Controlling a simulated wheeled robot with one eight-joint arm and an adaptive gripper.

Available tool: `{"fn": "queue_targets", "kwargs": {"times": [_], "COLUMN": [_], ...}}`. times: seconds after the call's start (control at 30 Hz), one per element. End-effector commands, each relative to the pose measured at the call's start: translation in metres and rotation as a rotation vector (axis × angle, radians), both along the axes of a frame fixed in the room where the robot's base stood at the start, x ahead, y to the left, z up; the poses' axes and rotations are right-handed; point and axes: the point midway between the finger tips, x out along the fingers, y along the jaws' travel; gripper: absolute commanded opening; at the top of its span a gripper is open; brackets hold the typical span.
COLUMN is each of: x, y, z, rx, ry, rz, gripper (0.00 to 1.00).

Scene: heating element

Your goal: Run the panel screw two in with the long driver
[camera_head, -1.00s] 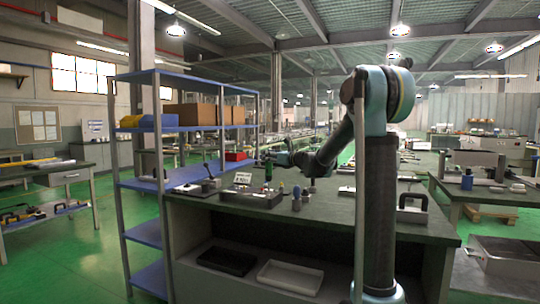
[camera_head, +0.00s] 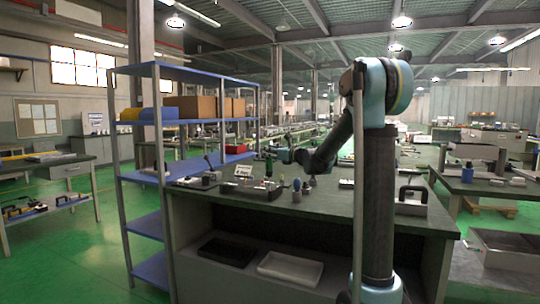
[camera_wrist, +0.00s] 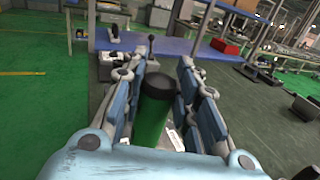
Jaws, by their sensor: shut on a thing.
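A driver with a green handle and dark end cap (camera_wrist: 152,110) stands between the fingers of my gripper (camera_wrist: 155,95) in the wrist view. My gripper is shut on that handle. In the head view my gripper (camera_head: 278,156) is over the far left part of the dark workbench (camera_head: 345,205), and the green handle (camera_head: 268,168) shows just left of it. The driver's shaft and tip are hidden in the wrist view and too small to tell in the head view. I cannot make out panel screw two or the panel.
A white card (camera_head: 243,171) stands by a low tray (camera_head: 262,192) of small parts below the gripper. Small knobs (camera_head: 297,190) stand to its right. A blue shelf rack (camera_head: 155,180) stands close on the left. A metal box with a black handle (camera_head: 411,203) sits at right.

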Motion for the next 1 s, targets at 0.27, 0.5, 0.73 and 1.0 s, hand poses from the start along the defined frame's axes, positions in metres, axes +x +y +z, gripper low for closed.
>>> {"fn": "queue_targets", "kwargs": {"times": [0.27,0.5,0.73,1.0], "x": [0.0002,0.0005,0.0006,0.0003], "y": [-0.0008,-0.0010,-0.0011,-0.0013], "z": [0.0003,-0.0018,-0.0053,-0.0096], "rx": [0.000,0.000,0.000,0.000], "ry": [0.000,0.000,0.000,0.000], "rz": [-0.001,-0.001,-0.001,-0.001], "gripper": [0.00,0.00,0.00,0.00]}}
